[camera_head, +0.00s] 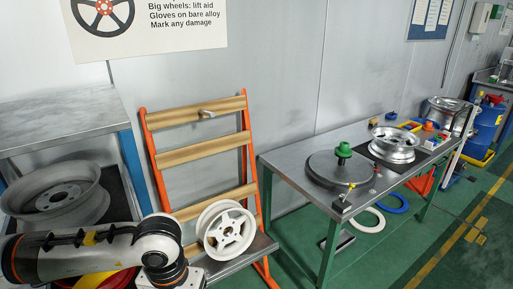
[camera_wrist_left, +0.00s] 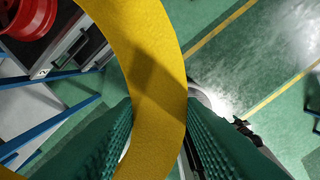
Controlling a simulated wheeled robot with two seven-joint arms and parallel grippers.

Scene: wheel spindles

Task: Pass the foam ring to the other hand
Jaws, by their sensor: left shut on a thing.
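The yellow foam ring (camera_wrist_left: 160,40) fills the middle of the left wrist view as a broad curved band, with its upper left part out of frame. My left gripper (camera_wrist_left: 158,106) has its green ribbed fingers on both sides of the band and is shut on it. In the head view my left arm comes in along the bottom left, and its gripper is below the frame. My right gripper is in neither view.
A steel table (camera_head: 295,180) with a turntable, a silver wheel (camera_head: 394,147) and small items stands right. A white wheel (camera_head: 229,232) stands before an orange-framed rack (camera_head: 160,165). A blue ring (camera_head: 394,204) and a white ring (camera_head: 369,221) lie low by the table.

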